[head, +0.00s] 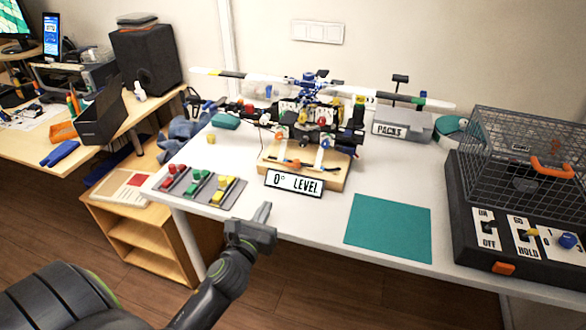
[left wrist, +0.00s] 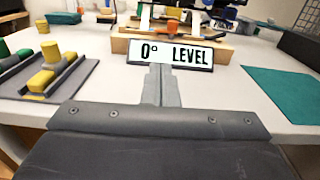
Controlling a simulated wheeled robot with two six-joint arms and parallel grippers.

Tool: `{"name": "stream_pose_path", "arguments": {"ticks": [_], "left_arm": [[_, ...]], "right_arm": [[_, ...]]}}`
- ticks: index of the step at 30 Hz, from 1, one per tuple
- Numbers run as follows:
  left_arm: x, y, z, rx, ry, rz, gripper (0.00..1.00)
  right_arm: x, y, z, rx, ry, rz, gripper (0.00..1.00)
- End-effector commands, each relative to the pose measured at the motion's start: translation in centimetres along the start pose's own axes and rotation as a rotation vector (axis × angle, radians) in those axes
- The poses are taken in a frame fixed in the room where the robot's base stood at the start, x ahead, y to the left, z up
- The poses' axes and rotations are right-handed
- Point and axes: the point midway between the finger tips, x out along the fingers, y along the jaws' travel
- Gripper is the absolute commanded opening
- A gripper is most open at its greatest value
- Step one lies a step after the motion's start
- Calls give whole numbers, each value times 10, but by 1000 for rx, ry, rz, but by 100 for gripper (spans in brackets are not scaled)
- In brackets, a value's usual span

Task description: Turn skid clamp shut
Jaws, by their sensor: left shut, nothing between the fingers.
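A model helicopter (head: 318,120) stands on a wooden block (head: 325,180) in the middle of the white table. A small orange and dark piece (head: 294,163), which looks like the skid clamp, lies across the front of the block by the skids; I cannot tell its turn position. The "0° LEVEL" sign (head: 294,184) leans at the block's front and also shows in the left wrist view (left wrist: 171,53). My left gripper (head: 265,209) is shut and empty, in front of and below the sign. Its fingertips (left wrist: 163,72) point toward the sign. My right gripper is out of view.
A tray of red, green and yellow pegs (head: 200,186) lies left of my gripper. A teal mat (head: 388,227) lies to the right. A switch box (head: 520,235) with a wire cage (head: 525,150) fills the right end. A grey PACKS case (head: 403,125) stands behind.

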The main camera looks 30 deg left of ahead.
Motion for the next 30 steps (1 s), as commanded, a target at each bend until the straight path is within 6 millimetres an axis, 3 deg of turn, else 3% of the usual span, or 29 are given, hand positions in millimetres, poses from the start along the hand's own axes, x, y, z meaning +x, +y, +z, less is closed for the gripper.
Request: {"name": "stream_pose_path", "arguments": {"ticks": [8, 21, 30], "left_arm": [[17, -1, 5, 23, -13, -2, 0], [101, -1, 6, 21, -13, -1, 0], [136, -1, 6, 19, -11, -2, 0]], "right_arm": [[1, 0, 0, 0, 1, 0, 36], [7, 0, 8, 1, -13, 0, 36], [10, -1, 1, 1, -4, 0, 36]]}}
